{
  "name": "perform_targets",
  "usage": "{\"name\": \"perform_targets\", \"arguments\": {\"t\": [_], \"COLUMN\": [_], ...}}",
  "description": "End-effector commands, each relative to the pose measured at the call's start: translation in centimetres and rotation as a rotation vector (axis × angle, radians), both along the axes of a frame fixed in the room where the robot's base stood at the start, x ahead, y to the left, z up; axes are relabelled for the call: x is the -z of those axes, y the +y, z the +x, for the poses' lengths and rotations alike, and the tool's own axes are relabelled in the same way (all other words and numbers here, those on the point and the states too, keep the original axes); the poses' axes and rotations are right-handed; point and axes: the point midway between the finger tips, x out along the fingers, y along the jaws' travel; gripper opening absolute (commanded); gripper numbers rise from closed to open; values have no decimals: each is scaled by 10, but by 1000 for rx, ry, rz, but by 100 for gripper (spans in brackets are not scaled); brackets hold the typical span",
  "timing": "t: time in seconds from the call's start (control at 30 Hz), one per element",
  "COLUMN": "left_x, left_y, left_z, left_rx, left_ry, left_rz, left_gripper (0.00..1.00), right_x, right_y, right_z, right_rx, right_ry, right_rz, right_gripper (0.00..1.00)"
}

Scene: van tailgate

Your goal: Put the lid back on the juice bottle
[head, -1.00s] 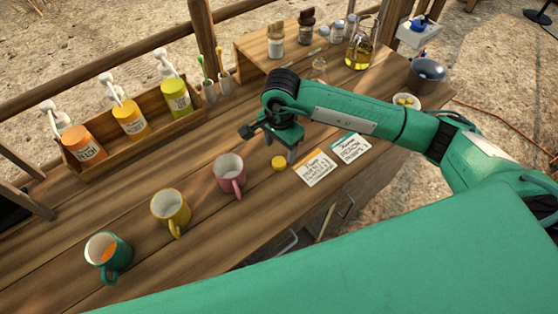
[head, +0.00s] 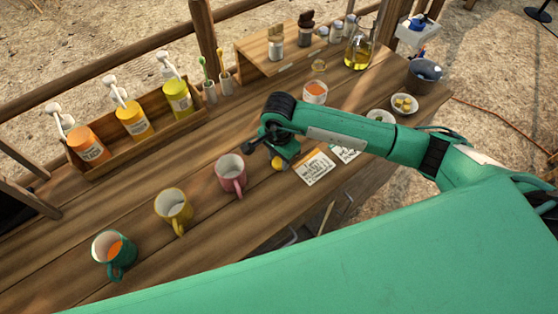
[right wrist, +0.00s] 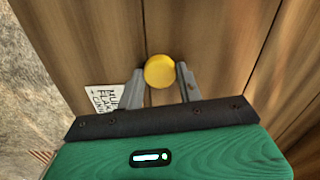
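A round yellow lid (head: 278,163) lies on the wooden table, just in front of the pink mug's right side. My right gripper (head: 284,158) is low over it. My left gripper is not in view.
Cards (head: 315,167) lie right of the lid. A pump-bottle rack (head: 150,140), oil flask (head: 359,50) and small bowls (head: 404,104) stand farther back.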

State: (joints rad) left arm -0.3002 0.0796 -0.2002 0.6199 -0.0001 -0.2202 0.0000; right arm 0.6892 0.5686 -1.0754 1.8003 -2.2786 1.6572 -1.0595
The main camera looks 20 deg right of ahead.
Motion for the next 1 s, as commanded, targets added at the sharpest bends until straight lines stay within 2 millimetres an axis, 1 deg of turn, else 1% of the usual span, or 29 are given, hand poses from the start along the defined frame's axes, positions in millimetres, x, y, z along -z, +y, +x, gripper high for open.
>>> {"name": "perform_targets", "arguments": {"t": [0.03,0.07,0.1,0.47,0.63,0.77,0.87,1.0], "left_x": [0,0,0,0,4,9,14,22], "left_y": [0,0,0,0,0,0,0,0], "left_z": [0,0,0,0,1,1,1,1], "left_rx": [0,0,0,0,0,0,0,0], "left_ry": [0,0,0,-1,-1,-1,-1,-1], "left_rz": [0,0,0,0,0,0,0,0], "left_gripper": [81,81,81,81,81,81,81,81], "right_x": [0,0,0,-1,-11,-29,-49,-83], "right_y": [0,0,0,0,0,0,0,0], "right_z": [0,0,0,0,1,1,1,1], "right_rx": [0,0,0,0,-1,-1,-2,-1], "right_ry": [0,0,0,-1,-2,-4,-5,-7], "right_rz": [0,0,0,0,0,0,1,0], "right_gripper": [23,17,15,14,14,14,14,14]}}
